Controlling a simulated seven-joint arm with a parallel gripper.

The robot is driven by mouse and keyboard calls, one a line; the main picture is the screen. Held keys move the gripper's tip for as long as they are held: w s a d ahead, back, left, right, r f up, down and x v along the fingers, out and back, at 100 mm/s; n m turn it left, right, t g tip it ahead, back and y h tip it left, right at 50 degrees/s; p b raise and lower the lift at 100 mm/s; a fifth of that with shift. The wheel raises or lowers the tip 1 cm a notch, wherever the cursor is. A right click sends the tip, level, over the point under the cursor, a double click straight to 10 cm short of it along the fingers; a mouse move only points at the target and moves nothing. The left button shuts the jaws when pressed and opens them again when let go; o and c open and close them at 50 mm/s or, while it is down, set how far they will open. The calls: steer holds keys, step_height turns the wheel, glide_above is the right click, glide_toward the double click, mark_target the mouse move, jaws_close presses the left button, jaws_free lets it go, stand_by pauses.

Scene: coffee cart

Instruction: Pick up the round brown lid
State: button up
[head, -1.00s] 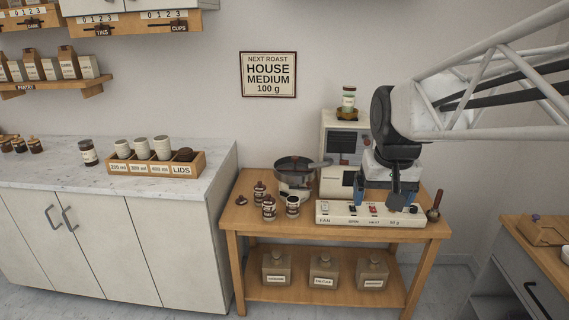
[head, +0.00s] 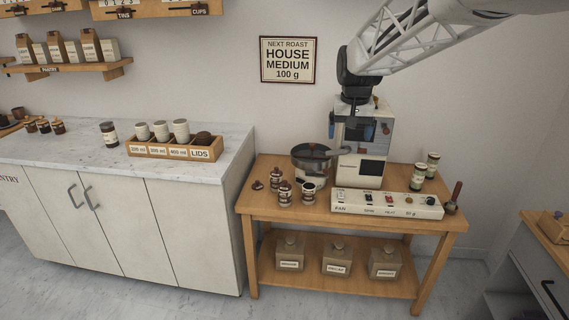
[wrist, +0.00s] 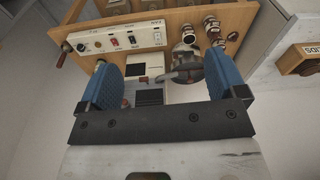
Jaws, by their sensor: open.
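A small round brown lid (head: 257,185) lies on the wooden cart top near its left end, beside several small jars. One jar (head: 308,194) shows a dark top; another jar (head: 285,193) to its left has a brown top. Dark brown lids (head: 203,139) also sit in the box marked LIDS on the counter. My gripper (head: 354,135) is open and empty, raised in front of the white machine, above and right of the loose lid. In the wrist view my gripper (wrist: 165,65) shows its blue fingers spread, with nothing between them.
A pan (head: 311,158) with a handle stands behind the jars. The cart's front left (head: 258,207) is clear. The wooden cup box (head: 172,150) stands on the counter.

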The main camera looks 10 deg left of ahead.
steer(key=w+a+f, duration=0.2)
steer(key=w+a, duration=0.2)
steer(key=w, duration=0.3)
steer(key=w+a+f, duration=0.3)
steer(key=w, duration=0.3)
steer(key=n+g, duration=0.2)
glide_above(257, 181)
steer(key=f, duration=3.2)
steer(key=shift+s+d+f, duration=0.1)
steer(key=shift+d+f, duration=0.1)
steer(key=shift+a+f+m, duration=0.15)
steer(key=shift+f+m, duration=0.15)
steer(key=shift+f, duration=0.25)
steer(key=shift+f, duration=0.1)
steer(key=shift+f, duration=1.2)
steer(key=shift+f, duration=0.1)
